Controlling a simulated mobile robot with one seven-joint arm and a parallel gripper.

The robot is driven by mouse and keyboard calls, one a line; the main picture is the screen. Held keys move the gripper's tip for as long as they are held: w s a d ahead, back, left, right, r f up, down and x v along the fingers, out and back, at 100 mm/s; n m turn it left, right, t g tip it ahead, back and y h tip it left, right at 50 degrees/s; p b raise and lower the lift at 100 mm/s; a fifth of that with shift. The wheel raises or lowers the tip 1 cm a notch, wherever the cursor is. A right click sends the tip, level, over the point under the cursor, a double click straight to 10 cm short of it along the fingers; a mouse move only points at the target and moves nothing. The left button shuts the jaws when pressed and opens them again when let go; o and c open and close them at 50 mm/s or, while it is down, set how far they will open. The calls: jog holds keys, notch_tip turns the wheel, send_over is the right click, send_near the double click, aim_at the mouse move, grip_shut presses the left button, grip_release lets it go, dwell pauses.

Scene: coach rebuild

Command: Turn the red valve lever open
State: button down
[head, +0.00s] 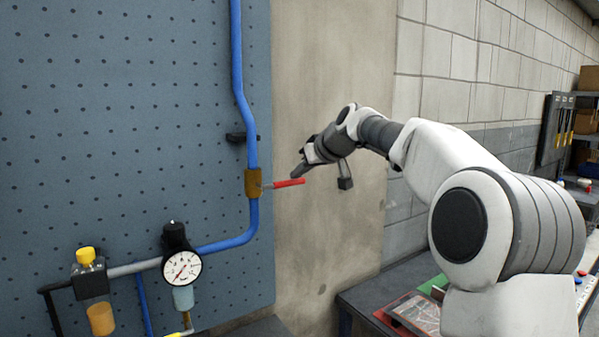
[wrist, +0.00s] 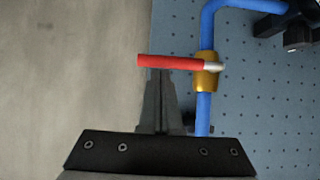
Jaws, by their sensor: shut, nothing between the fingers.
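The red valve lever (head: 289,183) sticks out to the right, about level, from a brass valve body (head: 253,183) on the blue pipe. In the wrist view the red lever (wrist: 175,62) lies crosswise just beyond my fingertips, with the brass valve (wrist: 207,72) at its right end. My gripper (head: 297,173) is shut and empty, its tips close to the lever's outer end in the head view. In the wrist view my shut fingers (wrist: 160,78) point at the lever's middle. I cannot tell whether they touch it.
The blue pipe (head: 237,60) runs up a perforated blue panel (head: 120,110). A pressure gauge (head: 182,268) and a yellow-capped unit (head: 88,270) sit lower left. Bare concrete wall (head: 325,240) lies right of the panel. A dark bench (head: 385,285) with trays stands lower right.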

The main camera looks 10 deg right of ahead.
jog(key=shift+d+f, duration=0.15)
jog(key=shift+f, duration=0.1)
jog(key=shift+f+y, duration=0.1)
jog(key=shift+y, duration=0.2)
jog(key=shift+w+d+f+m+g+y+b, duration=0.15)
jog(key=shift+f+m+g+y+b, duration=0.2)
jog(key=shift+f+m+b, duration=0.3)
jog(key=s+a+f+m+y+b, duration=0.2)
jog(key=a+f+m+y+b, duration=0.3)
jog(key=b, duration=1)
jog(key=shift+s+a+f+m+y, duration=0.2)
jog(key=shift+f+m+y, duration=1.7)
jog(key=shift+f, duration=0.55)
jog(key=shift+a, duration=0.1)
